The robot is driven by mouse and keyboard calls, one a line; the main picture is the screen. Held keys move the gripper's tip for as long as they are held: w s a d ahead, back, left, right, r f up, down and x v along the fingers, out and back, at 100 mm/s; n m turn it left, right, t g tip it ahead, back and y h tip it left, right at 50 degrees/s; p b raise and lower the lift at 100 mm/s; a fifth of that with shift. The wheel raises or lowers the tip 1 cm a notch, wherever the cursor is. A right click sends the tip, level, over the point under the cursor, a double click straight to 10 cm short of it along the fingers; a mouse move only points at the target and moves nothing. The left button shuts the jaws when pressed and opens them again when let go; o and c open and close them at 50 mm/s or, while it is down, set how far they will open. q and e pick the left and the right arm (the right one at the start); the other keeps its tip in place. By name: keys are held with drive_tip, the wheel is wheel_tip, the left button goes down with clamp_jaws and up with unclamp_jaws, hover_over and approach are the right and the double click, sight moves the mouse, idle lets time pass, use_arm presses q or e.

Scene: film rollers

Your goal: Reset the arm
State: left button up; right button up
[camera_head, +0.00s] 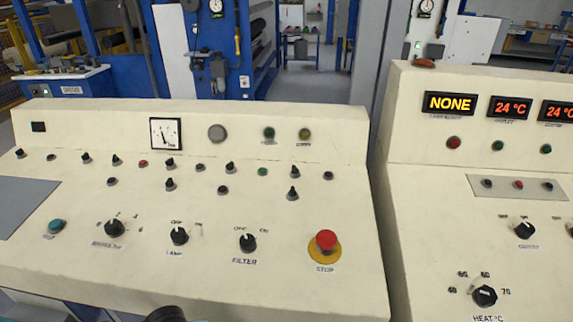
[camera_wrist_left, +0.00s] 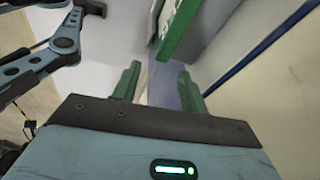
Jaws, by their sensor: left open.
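My left gripper (camera_wrist_left: 158,84) shows in the left wrist view, with its two green fingers apart and nothing between them. Beyond the fingers are pale panel surfaces and a grey strip; no object touches the fingers. In the head view I cannot make out the left gripper's fingers. A dark rounded part (camera_head: 167,314) shows at the bottom edge there, and I cannot tell what it is. My right gripper is in neither view.
A cream control console (camera_head: 90,255) fills the head view's front, with several knobs and a red stop button (camera_head: 326,240). A second console (camera_head: 420,200) stands to the right, its display (camera_head: 450,103) reading NONE. Open floor (camera_head: 310,85) lies behind.

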use_arm(q)
drive_tip(key=s+d+f+n+t+h+p, duration=0.1)
drive_tip(key=s+d+f+n+t+h, duration=0.2)
drive_tip(key=s+d+n+t, duration=0.4)
drive_tip(key=s+a+f+n+y, duration=0.2)
drive_tip(key=s+a+n+y, duration=0.2)
drive_tip(key=s+a+n, duration=0.4)
drive_tip(key=s+a+p, duration=0.1)
drive_tip(key=a, duration=0.2)
drive_tip(key=shift+s+a+f+t, duration=0.25)
drive_tip(key=shift+a+f+t, duration=0.05)
drive_tip(key=shift+f, duration=0.1)
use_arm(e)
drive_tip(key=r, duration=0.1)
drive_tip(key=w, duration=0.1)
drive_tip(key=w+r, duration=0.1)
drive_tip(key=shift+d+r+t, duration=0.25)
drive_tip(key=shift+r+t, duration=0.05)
use_arm(q)
drive_tip(key=shift+c, duration=0.7)
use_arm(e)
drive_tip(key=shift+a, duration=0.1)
use_arm(q)
drive_tip(key=shift+d, duration=0.1)
